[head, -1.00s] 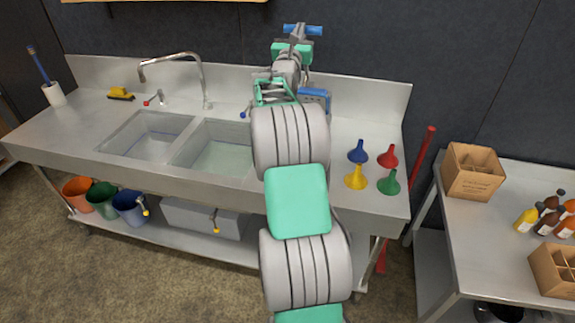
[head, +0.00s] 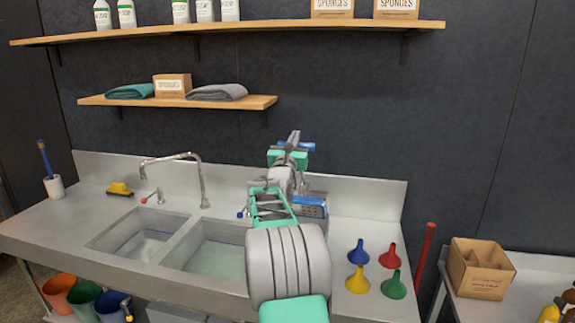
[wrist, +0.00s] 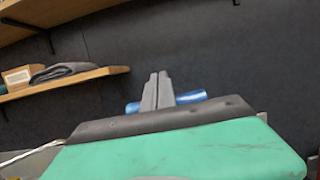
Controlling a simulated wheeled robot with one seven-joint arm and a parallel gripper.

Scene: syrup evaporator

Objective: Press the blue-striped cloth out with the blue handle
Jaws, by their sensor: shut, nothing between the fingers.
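The blue handle (head: 308,146) is a short horizontal bar standing above the back of the counter, behind the end of my arm. In the wrist view the blue handle (wrist: 190,97) shows on both sides of my gripper. My gripper (head: 294,135) has its two grey fingers together, pointing up in front of the bar, with nothing held. In the wrist view my gripper (wrist: 157,76) covers the bar's middle; I cannot tell if they touch. A blue-and-grey part (head: 310,206) shows low beside my arm. I cannot make out the blue-striped cloth; my arm hides much there.
A double sink (head: 215,258) with a tap (head: 203,180) lies left of my arm. Several funnels (head: 358,280) stand to the right. A low shelf (head: 180,101) with folded cloths and a higher shelf (head: 230,27) hang on the wall.

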